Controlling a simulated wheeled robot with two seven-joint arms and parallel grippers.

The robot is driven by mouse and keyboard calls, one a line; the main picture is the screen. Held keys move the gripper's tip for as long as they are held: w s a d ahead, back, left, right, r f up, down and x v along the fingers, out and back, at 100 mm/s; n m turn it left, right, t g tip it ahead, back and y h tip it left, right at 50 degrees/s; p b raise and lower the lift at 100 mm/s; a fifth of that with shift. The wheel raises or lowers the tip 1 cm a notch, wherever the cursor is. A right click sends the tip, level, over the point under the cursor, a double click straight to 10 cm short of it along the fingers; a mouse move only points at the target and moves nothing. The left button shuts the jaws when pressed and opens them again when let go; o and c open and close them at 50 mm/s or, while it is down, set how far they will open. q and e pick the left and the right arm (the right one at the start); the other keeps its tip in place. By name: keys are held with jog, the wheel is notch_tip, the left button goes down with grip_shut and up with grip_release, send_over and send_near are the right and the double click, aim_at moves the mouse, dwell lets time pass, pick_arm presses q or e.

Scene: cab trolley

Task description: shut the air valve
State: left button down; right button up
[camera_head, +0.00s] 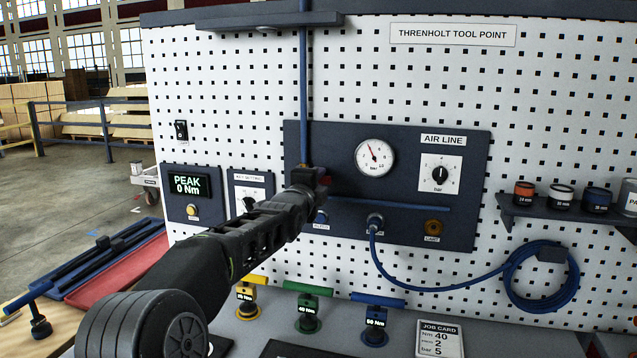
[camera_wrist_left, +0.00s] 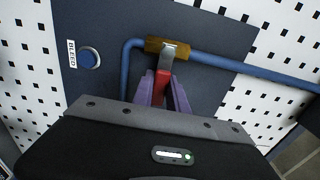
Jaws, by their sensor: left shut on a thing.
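The air valve is a brass body (camera_wrist_left: 160,46) on a blue pipe (camera_wrist_left: 220,62), with a lever (camera_wrist_left: 163,82) that has a red grip. In the left wrist view the lever appears to lie across the pipe. My left gripper (camera_wrist_left: 166,97) is shut on the red grip, one purple finger on each side. In the head view my left gripper (camera_head: 318,180) reaches the valve at the foot of the vertical blue pipe (camera_head: 303,90) and mostly hides it. The pressure gauge (camera_head: 375,158) has its red needle pointing up and left. My right gripper is not in view.
The dark air-line panel (camera_head: 465,160) carries a knob (camera_head: 440,175) and a hose fitting (camera_head: 375,221). A bleed button (camera_wrist_left: 90,57) is beside the valve. A blue hose (camera_head: 540,300) hangs coiled at the right. Several coloured T-handled tools, including a green one (camera_head: 308,315), stand below.

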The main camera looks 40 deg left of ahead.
pick_arm(q)
jog(key=shift+f, duration=0.1)
jog(key=c, duration=1.3)
grip_release()
jog(key=v, duration=0.7)
jog(key=shift+s+d, duration=0.15)
jog(key=shift+s, duration=0.25)
